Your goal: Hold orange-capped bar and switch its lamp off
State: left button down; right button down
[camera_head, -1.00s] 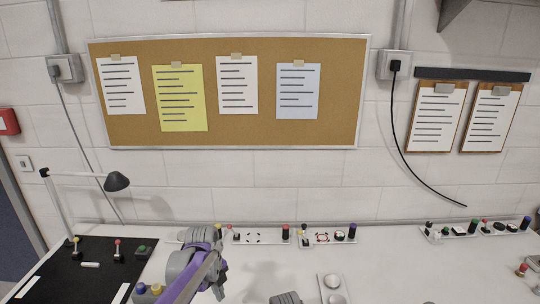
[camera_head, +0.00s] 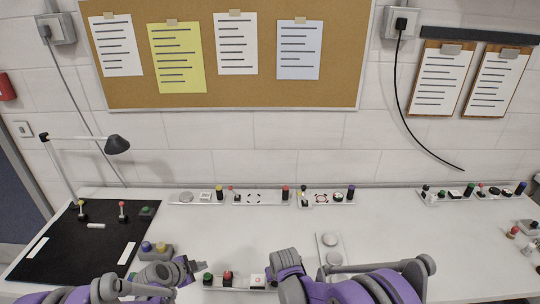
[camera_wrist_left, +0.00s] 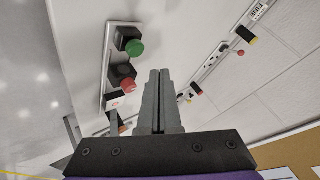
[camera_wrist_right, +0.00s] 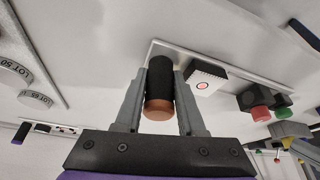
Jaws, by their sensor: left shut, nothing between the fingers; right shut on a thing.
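The orange-capped bar is a white strip (camera_head: 238,284) near the table's front edge, carrying a green button (camera_head: 208,279), a red button (camera_head: 227,278) and a white block with a red ring (camera_head: 257,280). Its dark post with an orange cap (camera_wrist_right: 158,110) stands at one end, hidden in the head view by my right arm. My right gripper (camera_wrist_right: 160,82) is shut on this post, one finger on each side. My left gripper (camera_head: 203,266) is shut and empty, near the green-button end. In the left wrist view its fingers are beside the green knob (camera_wrist_left: 134,47) and red knob (camera_wrist_left: 127,84), apart from both.
A black mat (camera_head: 75,250) with a desk lamp (camera_head: 117,144) lies at the left. A box with blue and yellow buttons (camera_head: 154,251) stands behind my left arm. Similar strips (camera_head: 262,200) line the table's back. A plate with two round discs (camera_head: 329,250) lies right of centre.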

aim_at(207, 273)
pick_arm(q)
jog(key=shift+f, duration=2.05)
dwell(0.5)
jog(key=shift+f, duration=0.3)
jog(key=shift+s, duration=0.1)
jog(key=shift+r, duration=3.4)
